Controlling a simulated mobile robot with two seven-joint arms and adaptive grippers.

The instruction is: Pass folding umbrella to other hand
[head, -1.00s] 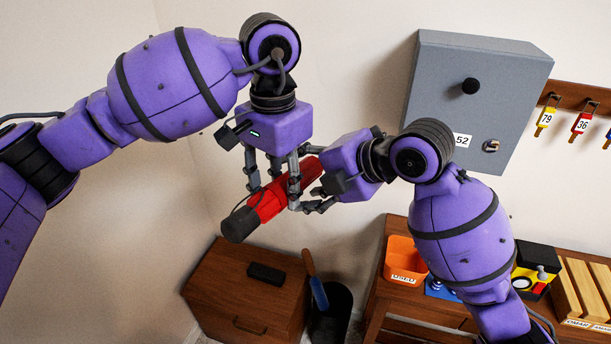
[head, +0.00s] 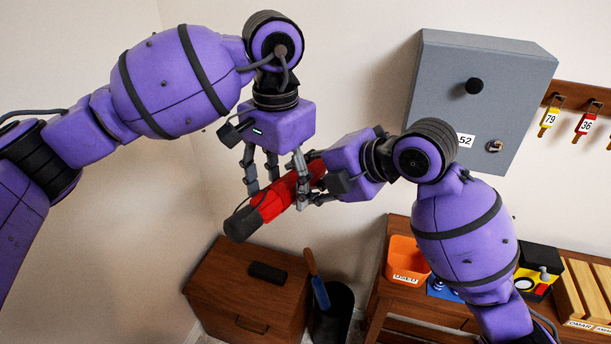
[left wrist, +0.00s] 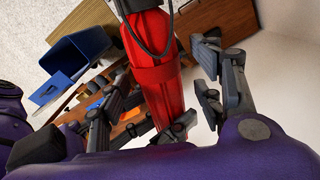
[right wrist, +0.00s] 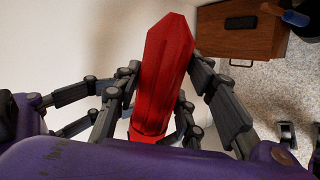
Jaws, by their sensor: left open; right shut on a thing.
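The folding umbrella (head: 270,206) is red with a dark grey handle end and a thin wrist cord. It hangs in the air, tilted, handle end to the lower left. My right gripper (head: 306,188) is shut on its upper right part; the red body also shows between the fingers in the right wrist view (right wrist: 166,75). My left gripper (head: 275,185) is open above and around the umbrella's middle, its fingers spread on both sides. The left wrist view shows the red umbrella (left wrist: 155,75) between the open fingers. Contact with the left fingers cannot be told.
A grey key cabinet (head: 478,110) hangs on the wall at the right. Below stand a wooden drawer unit (head: 235,300), a dark bin (head: 335,312) and a wooden bench with an orange tub (head: 405,262). The space left of the umbrella is clear.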

